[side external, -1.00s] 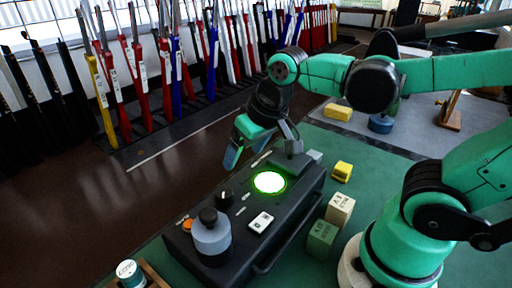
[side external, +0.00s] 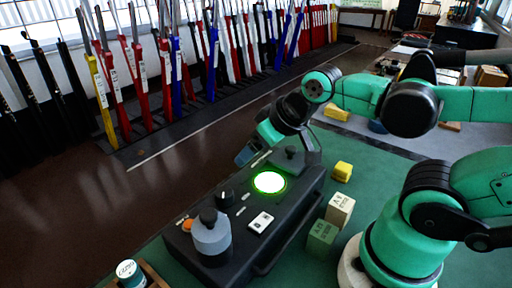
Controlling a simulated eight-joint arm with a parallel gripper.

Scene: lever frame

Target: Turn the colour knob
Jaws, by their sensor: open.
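A dark control box (side external: 285,215) stands on the green table. A small black knob (side external: 226,196) with a light pointer mark sits on its top, left of a round panel (side external: 269,182) that glows green. I take this black knob to be the colour knob. My gripper (side external: 246,154) is open and empty. It hangs above the back edge of the box, up and to the right of the knob and apart from it. Its fingers point down and to the left.
A small jar (side external: 130,273) is at front left.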

